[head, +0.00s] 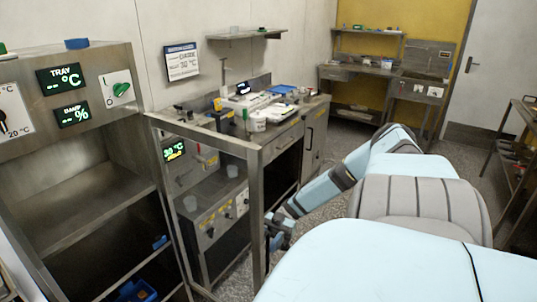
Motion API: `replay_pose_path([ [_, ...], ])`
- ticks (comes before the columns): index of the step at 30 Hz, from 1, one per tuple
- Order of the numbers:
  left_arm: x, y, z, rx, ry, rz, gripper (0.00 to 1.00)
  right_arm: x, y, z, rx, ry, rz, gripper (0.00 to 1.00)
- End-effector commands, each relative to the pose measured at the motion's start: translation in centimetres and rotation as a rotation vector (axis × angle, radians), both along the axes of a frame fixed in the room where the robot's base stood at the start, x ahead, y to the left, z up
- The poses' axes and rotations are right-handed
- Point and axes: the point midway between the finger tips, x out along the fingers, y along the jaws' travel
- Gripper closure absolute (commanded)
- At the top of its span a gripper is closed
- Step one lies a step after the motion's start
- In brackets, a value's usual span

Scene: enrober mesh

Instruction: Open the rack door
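The rack (95,190) stands at the left, a metal cabinet with open shelves. Its door seems to be the metal-framed, see-through panel (256,200) standing out from the rack's right side, swung away from the shelves. Through the panel I see a control box and cups. My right gripper (273,238) is at the door's free edge, around mid-height, beside or on what may be its handle. The fingers are small and dark, and I cannot tell whether they are closed or touching. My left gripper is not in view.
A metal bench (285,128) with bottles and trays stands behind the door. Blue bins (137,291) sit low in the rack. A sink unit (420,88) is at the back and a metal shelf (520,150) at the right. Speckled floor (335,208) is free beyond my arm.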

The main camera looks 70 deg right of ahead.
Motion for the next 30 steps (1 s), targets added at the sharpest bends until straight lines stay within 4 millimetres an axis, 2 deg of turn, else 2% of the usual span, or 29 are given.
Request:
replay_pose_path([
  [4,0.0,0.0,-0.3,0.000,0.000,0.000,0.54,0.0,-0.8,-0.1,-0.002,-0.001,-0.002,0.64],
  [7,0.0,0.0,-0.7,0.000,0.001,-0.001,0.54,-0.2,-2.3,-0.2,-0.004,0.000,-0.002,0.64],
  [15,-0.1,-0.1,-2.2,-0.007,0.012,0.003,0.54,-0.8,-8.4,-0.3,-0.003,-0.002,-0.003,0.64],
  [21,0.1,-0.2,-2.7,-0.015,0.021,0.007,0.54,-1.1,-12.0,-0.3,-0.002,-0.002,-0.003,0.64],
  [24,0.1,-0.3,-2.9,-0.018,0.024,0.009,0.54,-1.2,-13.1,-0.2,-0.002,-0.002,-0.002,0.64],
  [30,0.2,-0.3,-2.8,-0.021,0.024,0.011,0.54,-1.4,-13.8,0.0,0.000,-0.001,-0.001,0.64],
])
